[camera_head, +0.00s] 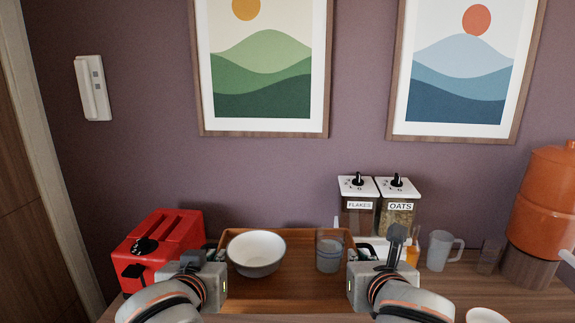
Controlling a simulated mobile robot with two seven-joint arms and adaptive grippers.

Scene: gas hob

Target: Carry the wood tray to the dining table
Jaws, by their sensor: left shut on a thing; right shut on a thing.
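The wood tray (290,283) is in the lower middle of the head view, with a white bowl (256,251) and a clear glass (329,254) in it. My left gripper (222,268) is shut at the tray's left side. My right gripper (352,268) is shut at the tray's right side. The fingertips and the tray's near edge are partly hidden. I cannot tell whether the tray touches the counter. The dining table is not in view.
A red toaster (163,246) stands close to the left of the tray. FLAKES (358,207) and OATS (398,208) containers, a clear mug (439,250) and an orange dispenser (548,205) stand to the right on the wooden counter (530,301). A purple wall (150,160) is behind.

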